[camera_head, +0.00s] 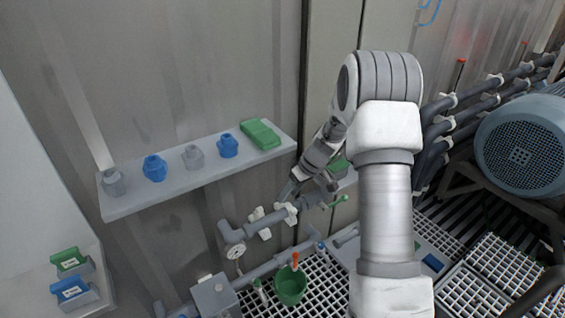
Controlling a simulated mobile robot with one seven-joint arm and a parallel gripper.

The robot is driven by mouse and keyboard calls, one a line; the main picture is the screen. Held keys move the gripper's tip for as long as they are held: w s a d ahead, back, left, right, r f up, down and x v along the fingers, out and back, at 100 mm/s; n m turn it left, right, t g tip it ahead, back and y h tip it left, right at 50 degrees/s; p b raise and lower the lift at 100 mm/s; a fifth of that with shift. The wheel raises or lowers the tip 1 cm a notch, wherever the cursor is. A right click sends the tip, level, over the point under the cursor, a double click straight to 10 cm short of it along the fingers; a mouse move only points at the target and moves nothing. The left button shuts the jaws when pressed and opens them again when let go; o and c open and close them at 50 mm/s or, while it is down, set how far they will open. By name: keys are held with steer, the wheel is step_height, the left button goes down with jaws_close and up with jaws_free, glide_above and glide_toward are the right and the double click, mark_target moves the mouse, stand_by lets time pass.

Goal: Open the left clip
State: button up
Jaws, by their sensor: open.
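A grey pipe (275,219) with white clips runs along the wall, below the shelf. The left clip (257,215) is a small white piece on the pipe near its elbow. Another white clip (291,209) sits to its right, close under my gripper (287,192). My gripper is open, reaching down and left from my arm, above and to the right of the left clip. It appears apart from the left clip. Whether it touches the right-hand clip is too small to tell. Whether the clips are latched cannot be seen.
A shelf (130,207) above the pipe holds blue and grey fittings and a green box (260,134). A blue motor (525,145) is at right.

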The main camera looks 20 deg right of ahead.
steer(key=s+a+r+p, duration=0.1)
steer(key=s+r, duration=0.1)
steer(key=r, duration=0.5)
steer(key=s+a+r+p, duration=0.1)
steer(key=s+a+r, duration=0.1)
steer(key=r, duration=0.5)
steer(key=shift+s+a+m+h, duration=0.15)
steer(key=shift+a+m+h, duration=0.15)
steer(key=shift+r, duration=0.1)
